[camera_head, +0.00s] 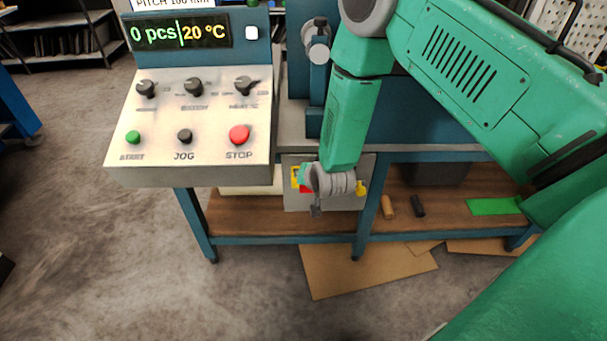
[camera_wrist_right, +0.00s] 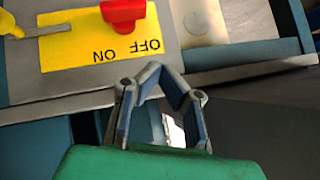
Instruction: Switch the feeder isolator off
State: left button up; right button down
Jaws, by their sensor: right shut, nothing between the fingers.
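The isolator is on a grey panel (camera_head: 325,199) below the bench top. In the right wrist view its yellow plate (camera_wrist_right: 75,55) reads OFF and ON upside down. In the head view, yellow and red parts of the isolator show beside my wrist, partly hidden. My right gripper (camera_wrist_right: 165,72) is shut and empty, in front of the panel's edge and apart from the red handle. My left gripper is not in view.
A yellow-ended piece (camera_head: 361,188) with a grey shank is beside the plate. A control console (camera_head: 195,115) with knobs, START, JOG and STOP buttons stands left. The wooden lower shelf (camera_head: 240,215) holds small items. Cardboard sheets (camera_head: 340,270) lie on the floor.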

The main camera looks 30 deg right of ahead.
jog(key=shift+v, duration=1.2)
jog(key=shift+w+a+r, duration=0.1)
jog(key=shift+a, duration=0.05)
jog(key=s+a+f+n+g, duration=0.1)
jog(key=s+f+n+g, duration=0.1)
jog(key=s, duration=0.9)
jog(key=s+a+f+n+g+y, duration=0.1)
jog(key=s+a+f+n+g, duration=0.1)
jog(key=s, duration=0.9)
jog(key=s+a+f+n+g+y, duration=0.1)
jog(key=s+a+f+n+g, duration=0.1)
jog(key=s, duration=1)
jog(key=f+n+g, duration=0.1)
jog(key=n+g, duration=0.1)
jog(key=shift+n+g, duration=0.3)
jog(key=shift+g, duration=0.1)
